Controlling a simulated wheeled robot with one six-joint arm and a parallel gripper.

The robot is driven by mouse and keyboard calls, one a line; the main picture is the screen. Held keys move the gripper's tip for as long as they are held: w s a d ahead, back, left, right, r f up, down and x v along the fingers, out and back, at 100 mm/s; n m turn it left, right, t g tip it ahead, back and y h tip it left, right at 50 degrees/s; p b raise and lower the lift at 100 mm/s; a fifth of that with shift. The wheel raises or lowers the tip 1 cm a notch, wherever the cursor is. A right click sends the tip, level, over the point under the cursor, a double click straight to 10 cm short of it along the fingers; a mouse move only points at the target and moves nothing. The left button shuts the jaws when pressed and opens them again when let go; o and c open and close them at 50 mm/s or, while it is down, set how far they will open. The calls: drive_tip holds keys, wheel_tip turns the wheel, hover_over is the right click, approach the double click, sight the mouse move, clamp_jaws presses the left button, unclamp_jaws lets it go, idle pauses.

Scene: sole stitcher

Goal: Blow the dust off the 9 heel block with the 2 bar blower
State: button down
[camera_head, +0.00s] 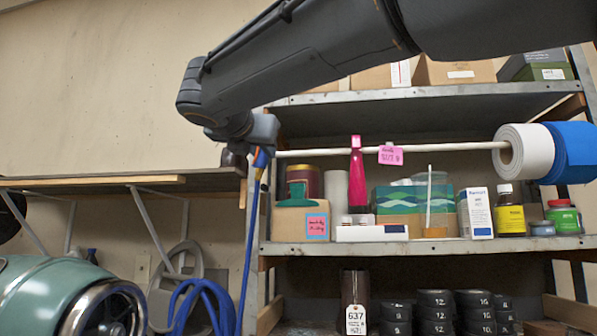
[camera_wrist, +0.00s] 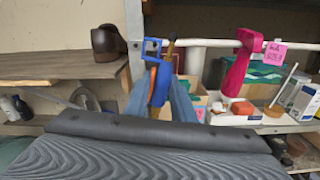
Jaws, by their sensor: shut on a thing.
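My gripper (camera_head: 262,142) is shut on a blue and orange blower (camera_head: 261,160). The wrist view shows this blower (camera_wrist: 160,82) between my two fingers, beside the white rail. A blue hose (camera_head: 248,245) hangs down below it. I cannot read a pressure on it. A magenta tool (camera_head: 356,178) hangs on the rail to the right, near a pink tag (camera_head: 390,155) with writing too small to read surely. Numbered black blocks (camera_head: 436,314) stand stacked on the lower shelf, well below and right of my gripper. I cannot tell surely which is the 9.
A brown object (camera_wrist: 105,40) stands on the left wooden shelf (camera_head: 120,180), close to my gripper. Bottles and boxes fill the middle shelf (camera_head: 420,247). White and blue rolls (camera_head: 523,150) sit at the rail's right. A green machine (camera_head: 60,285) stands lower left.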

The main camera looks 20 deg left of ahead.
drive_tip(key=s, duration=0.6)
drive_tip(key=shift+s+d, duration=0.2)
drive_tip(key=shift+d, duration=0.15)
idle(0.4)
